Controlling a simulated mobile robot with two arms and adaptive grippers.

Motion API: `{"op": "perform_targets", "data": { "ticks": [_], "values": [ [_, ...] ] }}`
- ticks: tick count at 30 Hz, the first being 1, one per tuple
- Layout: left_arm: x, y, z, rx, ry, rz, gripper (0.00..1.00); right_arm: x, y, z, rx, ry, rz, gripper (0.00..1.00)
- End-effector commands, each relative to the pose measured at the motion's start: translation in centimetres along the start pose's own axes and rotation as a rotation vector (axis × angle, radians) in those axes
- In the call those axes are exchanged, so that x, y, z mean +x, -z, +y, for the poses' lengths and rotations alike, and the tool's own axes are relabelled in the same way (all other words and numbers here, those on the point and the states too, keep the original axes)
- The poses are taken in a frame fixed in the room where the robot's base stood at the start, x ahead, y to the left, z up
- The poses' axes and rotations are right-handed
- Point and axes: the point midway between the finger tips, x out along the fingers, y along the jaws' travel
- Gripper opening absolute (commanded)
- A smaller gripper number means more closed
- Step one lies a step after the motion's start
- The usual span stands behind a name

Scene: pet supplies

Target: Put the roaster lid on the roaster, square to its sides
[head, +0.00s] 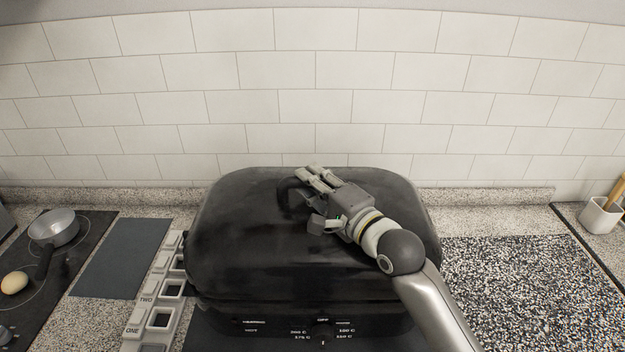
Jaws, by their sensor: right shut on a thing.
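The roaster lid (235,245) is a large black domed cover in the middle of the head view. It lies over the black roaster (285,322), whose front panel with white markings shows below it. The lid's sides look roughly in line with the roaster. I cannot tell whether its rim rests fully on the roaster or sits slightly above it. My right gripper (304,196) is shut on the dark handle (287,190) on top of the lid. The gripper and arm hide part of the lid's right side. My left gripper is not in view.
A pale numbered pill-box-like organizer (160,318) stands close on the left. Beyond it are a dark grey mat (122,258) and a cooktop (75,262) with a small pot (54,228) and an egg-like object (14,283). A speckled mat (530,285) lies right. A tiled wall stands close behind.

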Motion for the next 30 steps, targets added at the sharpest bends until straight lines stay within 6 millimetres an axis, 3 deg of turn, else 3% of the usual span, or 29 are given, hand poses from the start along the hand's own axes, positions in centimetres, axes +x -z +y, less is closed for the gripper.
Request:
{"op": "perform_targets", "data": {
  "ticks": [30],
  "values": [
    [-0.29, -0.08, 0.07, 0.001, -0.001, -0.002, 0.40, -0.02, 0.01, 0.08, -0.002, 0.012, 0.000, 0.00]
  ]
}}
